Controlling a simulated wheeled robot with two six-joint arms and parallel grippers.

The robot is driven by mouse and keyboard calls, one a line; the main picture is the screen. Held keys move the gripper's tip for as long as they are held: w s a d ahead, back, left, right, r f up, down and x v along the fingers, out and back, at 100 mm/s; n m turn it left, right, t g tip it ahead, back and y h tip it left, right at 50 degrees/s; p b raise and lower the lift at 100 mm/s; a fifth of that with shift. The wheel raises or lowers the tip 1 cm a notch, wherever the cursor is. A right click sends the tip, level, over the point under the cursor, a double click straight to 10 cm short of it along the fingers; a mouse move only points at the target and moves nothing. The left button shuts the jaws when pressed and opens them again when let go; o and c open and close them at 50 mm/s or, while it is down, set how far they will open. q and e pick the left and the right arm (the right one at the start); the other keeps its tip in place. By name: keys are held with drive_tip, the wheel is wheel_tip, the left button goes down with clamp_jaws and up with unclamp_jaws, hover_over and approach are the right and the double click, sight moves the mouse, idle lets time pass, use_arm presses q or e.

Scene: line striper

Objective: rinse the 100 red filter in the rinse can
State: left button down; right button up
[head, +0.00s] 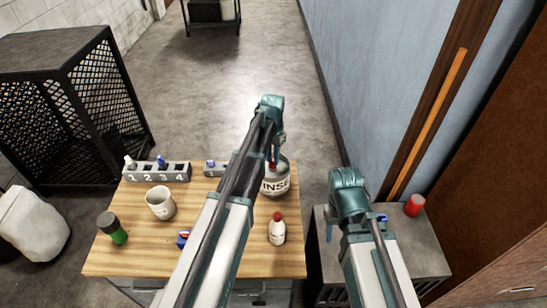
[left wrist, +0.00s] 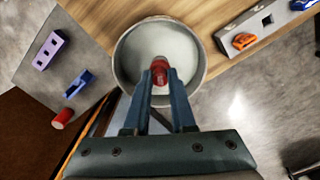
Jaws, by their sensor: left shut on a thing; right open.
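The rinse can (head: 276,183) is a grey can with "RINSE" lettering, partly hidden by my left arm, at the back right of the wooden table. In the left wrist view, the can (left wrist: 122,72) is seen from above with pale liquid in it. My left gripper (left wrist: 158,80) is shut on the red filter (left wrist: 160,72), which is over the can's mouth. The head view shows a bit of red at rim height; I cannot tell whether the filter touches the liquid. My right gripper (head: 330,232) is open and empty above the grey cabinet at the right.
The grey cabinet (head: 425,245) bears a red cylinder (head: 414,205). A black mesh cage (head: 75,100) stands at left.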

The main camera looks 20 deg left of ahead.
wheel_tip(320, 180, up, 13)
drive_tip(key=p, duration=1.3)
drive_tip(key=shift+f, duration=0.1)
